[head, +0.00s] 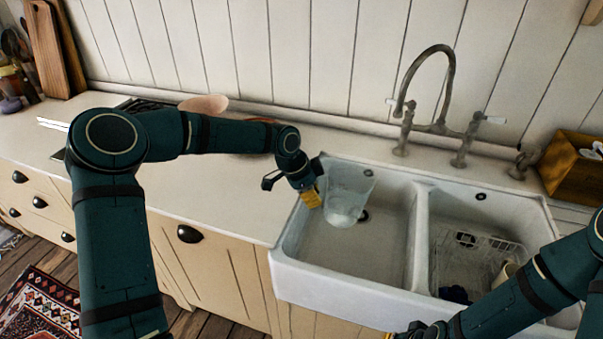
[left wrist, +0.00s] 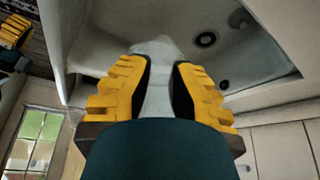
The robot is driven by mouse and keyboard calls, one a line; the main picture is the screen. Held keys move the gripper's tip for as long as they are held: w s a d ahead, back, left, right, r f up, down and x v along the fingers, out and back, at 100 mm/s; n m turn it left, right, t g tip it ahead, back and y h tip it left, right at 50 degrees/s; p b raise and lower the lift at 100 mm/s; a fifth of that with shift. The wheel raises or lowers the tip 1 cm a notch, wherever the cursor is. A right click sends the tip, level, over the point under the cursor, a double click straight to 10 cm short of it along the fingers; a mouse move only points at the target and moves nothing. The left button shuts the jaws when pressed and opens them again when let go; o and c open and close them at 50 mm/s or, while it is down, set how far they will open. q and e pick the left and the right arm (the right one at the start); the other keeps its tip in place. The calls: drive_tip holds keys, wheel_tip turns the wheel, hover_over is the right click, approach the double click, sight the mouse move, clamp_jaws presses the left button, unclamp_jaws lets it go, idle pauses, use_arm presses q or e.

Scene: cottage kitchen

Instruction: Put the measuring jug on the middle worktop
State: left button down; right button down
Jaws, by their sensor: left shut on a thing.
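The measuring jug (head: 346,194) is clear and see-through, and it hangs tilted in or just over the left basin of the white double sink (head: 284,255). My left gripper (head: 310,194) is shut on the jug at its left side. In the left wrist view the jug (left wrist: 157,75) shows as a pale strip between the yellow fingers (left wrist: 160,90). The middle worktop (head: 215,185) is the pale counter left of the sink. My right gripper (head: 425,333) is at the bottom edge of the head view, mostly cut off.
A tall tap (head: 440,100) stands behind the sink. The right basin holds a wire rack (head: 480,255) with a cup (head: 503,276). A pinkish bowl (head: 204,104) and a dark hob (head: 140,104) are at the counter's back left. The worktop's front stretch beside the sink is clear.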

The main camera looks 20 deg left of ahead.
use_arm(q)
drive_tip(key=shift+r, duration=0.1)
drive_tip(key=a+r+n+t+y+p, duration=0.1)
drive_tip(key=a+r+n, duration=0.25)
drive_tip(key=a, duration=0.75)
drive_tip(key=a+r+n+t+y+p, duration=0.15)
drive_tip(key=a+n, duration=0.35)
drive_tip(key=a, duration=0.7)
drive_tip(key=a+r+n+t+y+p, duration=0.15)
drive_tip(key=a+r+n, duration=0.3)
drive_tip(key=a, duration=0.65)
drive_tip(key=f, duration=0.3)
drive_tip(key=f+b, duration=0.1)
drive_tip(key=f, duration=0.6)
drive_tip(key=shift+w+a+f, duration=0.15)
drive_tip(key=shift+w+f, duration=0.1)
drive_tip(key=shift+w, duration=0.1)
drive_tip(key=c, duration=1.3)
unclamp_jaws()
drive_tip(key=shift+s+f, duration=0.1)
drive_tip(key=shift+f, duration=0.05)
drive_tip(key=shift+o, duration=1.4)
